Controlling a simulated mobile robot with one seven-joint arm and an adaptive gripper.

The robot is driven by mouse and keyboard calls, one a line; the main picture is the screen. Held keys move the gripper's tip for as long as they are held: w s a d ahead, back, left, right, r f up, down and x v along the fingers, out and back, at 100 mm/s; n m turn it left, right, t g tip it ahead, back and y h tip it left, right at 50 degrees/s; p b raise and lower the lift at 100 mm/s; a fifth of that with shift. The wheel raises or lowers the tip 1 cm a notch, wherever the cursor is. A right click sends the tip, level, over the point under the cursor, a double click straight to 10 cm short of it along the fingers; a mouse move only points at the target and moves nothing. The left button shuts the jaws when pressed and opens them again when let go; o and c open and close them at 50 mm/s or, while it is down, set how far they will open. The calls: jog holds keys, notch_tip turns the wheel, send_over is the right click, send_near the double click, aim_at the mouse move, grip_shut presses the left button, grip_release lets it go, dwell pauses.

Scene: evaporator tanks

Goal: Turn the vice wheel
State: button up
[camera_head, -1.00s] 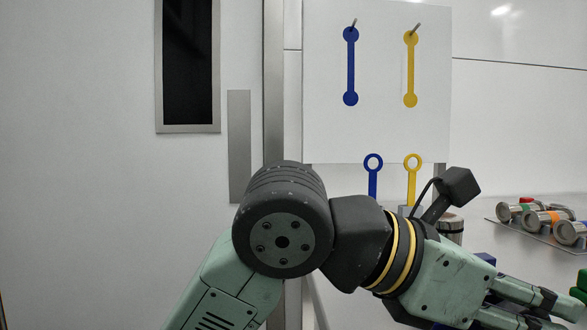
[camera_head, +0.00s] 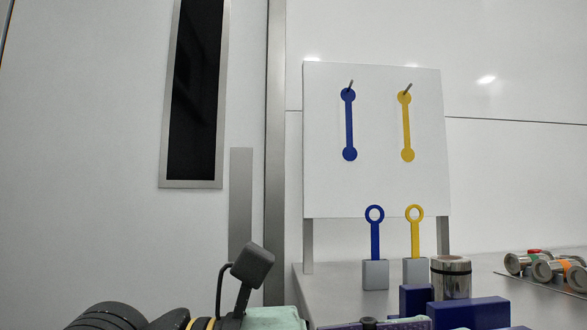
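I cannot make out the vice wheel in this view. Blue block-like parts (camera_head: 470,313), which may belong to the vice, stand at the bottom right on the bench, cut off by the lower edge. A metal cylinder (camera_head: 451,277) stands among them. My arm runs along the bottom edge, mostly out of frame. A pale green sliver of my gripper (camera_head: 405,323) shows low beside the blue parts; its fingertips are hidden or below the frame. I cannot tell if it touches anything.
A white board (camera_head: 378,190) carries a blue bar (camera_head: 349,125) and a yellow bar (camera_head: 406,127) on pegs. Blue (camera_head: 375,235) and yellow (camera_head: 415,235) ring-topped pieces stand in grey blocks before it. Metal canisters (camera_head: 545,268) lie at right. A grey bench (camera_head: 330,285) is partly clear.

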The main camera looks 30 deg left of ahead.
jog(key=s+a+r+m+g+h+p, duration=0.1)
jog(key=s+r+m+g+h+p, duration=0.3)
jog(key=r, duration=0.5)
jog(key=s+a+r+m+g+h+p, duration=0.1)
jog(key=s+r+m+g+h+p, duration=0.3)
jog(key=s+r+g+h+p, duration=0.2)
notch_tip(320, 180, up, 3)
jog(key=shift+s+a+f+m+g+h, duration=0.1)
jog(key=shift+s+a+m+g+h, duration=0.3)
jog(key=shift+s+g+h, duration=0.65)
jog(key=shift+s+t+y, duration=0.2)
jog(key=shift+t+y, duration=0.05)
jog(key=shift+t, duration=0.1)
